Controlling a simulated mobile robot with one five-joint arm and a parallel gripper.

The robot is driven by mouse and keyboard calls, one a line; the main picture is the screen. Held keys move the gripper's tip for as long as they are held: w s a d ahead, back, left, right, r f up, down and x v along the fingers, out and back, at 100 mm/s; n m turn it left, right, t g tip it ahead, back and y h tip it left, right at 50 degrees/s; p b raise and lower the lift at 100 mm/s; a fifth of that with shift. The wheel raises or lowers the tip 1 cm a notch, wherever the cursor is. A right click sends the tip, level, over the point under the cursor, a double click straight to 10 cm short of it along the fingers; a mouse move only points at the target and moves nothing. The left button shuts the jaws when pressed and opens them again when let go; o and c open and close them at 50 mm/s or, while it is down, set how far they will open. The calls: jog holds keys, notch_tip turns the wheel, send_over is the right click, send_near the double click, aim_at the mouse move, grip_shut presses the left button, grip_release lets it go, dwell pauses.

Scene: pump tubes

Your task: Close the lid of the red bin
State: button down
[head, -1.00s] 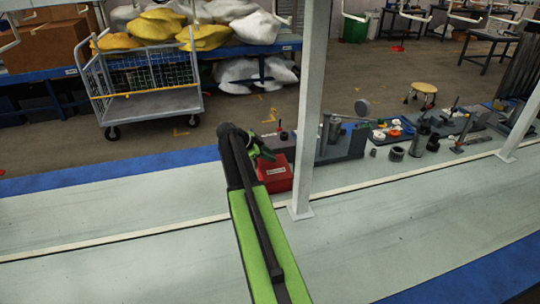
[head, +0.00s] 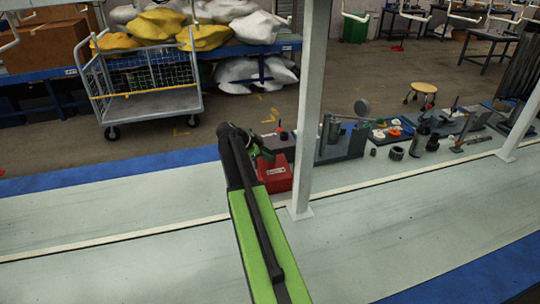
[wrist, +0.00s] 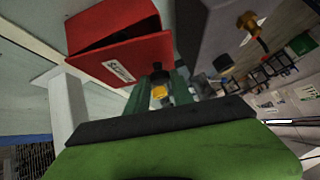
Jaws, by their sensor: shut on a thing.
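The red bin (head: 276,180) stands on the light bench just left of the white post, with a pale label on its front. In the wrist view the bin (wrist: 120,55) shows at the upper left, and a dark gap shows between its lid (wrist: 105,20) and its body. My gripper (head: 262,152) is over the bin's upper left side in the head view and hides part of it. In the wrist view my green fingers (wrist: 160,80) are beside the bin, with a small black and yellow thing (wrist: 159,91) between them. I cannot tell what it belongs to.
The white post (head: 307,120) stands close right of the bin. Beyond it are a grey block (head: 345,145) and several pump parts along the bench. The bench's front surface (head: 400,220) is clear. A wire cart (head: 145,85) stands on the floor behind.

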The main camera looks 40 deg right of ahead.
jog(key=f, duration=0.1)
jog(key=g+b, duration=0.1)
jog(key=w+f+y+b, duration=0.1)
jog(key=shift+d+f+n+g, duration=0.25)
jog(key=shift+f+n+g, duration=0.05)
jog(key=shift+n, duration=0.1)
jog(key=shift+w+f, duration=0.1)
jog(key=shift+f, duration=0.05)
jog(key=shift+a, duration=0.1)
jog(key=c, duration=1.1)
grip_release()
